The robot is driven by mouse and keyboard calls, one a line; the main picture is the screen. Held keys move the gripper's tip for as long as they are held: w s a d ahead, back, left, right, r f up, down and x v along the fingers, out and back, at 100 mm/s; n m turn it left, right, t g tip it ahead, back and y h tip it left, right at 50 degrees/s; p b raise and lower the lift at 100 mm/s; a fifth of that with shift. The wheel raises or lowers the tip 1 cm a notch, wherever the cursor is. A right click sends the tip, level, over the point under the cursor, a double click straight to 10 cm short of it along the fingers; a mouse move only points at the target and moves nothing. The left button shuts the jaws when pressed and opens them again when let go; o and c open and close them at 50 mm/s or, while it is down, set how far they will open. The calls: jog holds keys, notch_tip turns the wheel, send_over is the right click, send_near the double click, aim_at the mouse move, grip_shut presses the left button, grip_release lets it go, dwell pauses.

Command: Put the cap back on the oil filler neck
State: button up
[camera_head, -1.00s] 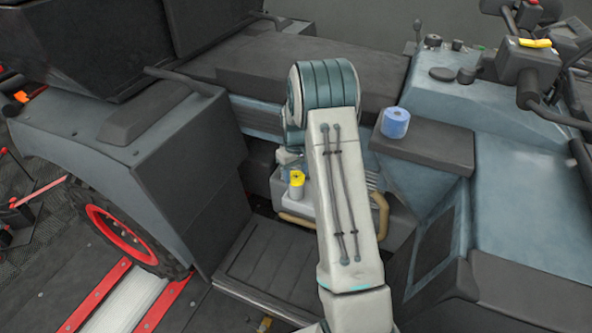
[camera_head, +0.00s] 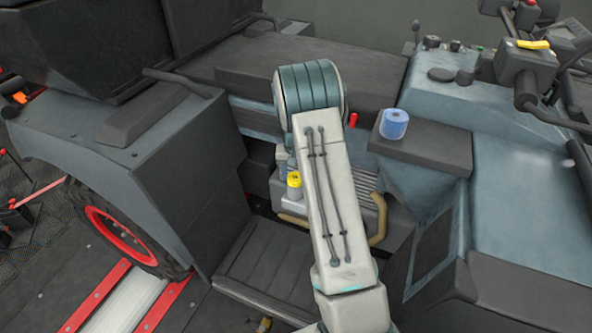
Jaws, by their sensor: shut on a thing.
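A small yellow-topped fitting (camera_head: 294,181) stands on the pale engine housing, just left of my forearm. It looks like the oil filler neck, but it is too small to tell whether its top is open or covered. My arm rises from the bottom of the view, bends at a teal joint, and its wrist part runs down behind the forearm, just above the yellow fitting. My gripper's fingers are hidden behind the arm. I cannot make out a separate cap.
A blue roll (camera_head: 394,124) stands on the dark ledge (camera_head: 425,146) to the right. A red knob (camera_head: 353,120) shows beside my elbow. A tan pipe (camera_head: 378,220) curves by the housing. The grey cabinet (camera_head: 190,160) bounds the recess on the left; a dark step (camera_head: 270,262) lies below.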

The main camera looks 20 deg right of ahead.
jog(key=shift+a, duration=0.3)
jog(key=m+p, duration=0.1)
jog(key=m, duration=0.4)
jog(key=shift+w+a+r+m, duration=0.1)
jog(key=shift+m, duration=0.3)
jog(key=o, duration=1)
jog(key=shift+a, duration=0.2)
jog(key=shift+d, duration=0.15)
jog(key=o, duration=0.4)
jog(key=shift+d, duration=0.35)
jog(key=shift+r+p, duration=2.2)
jog(key=shift+r, duration=1.2)
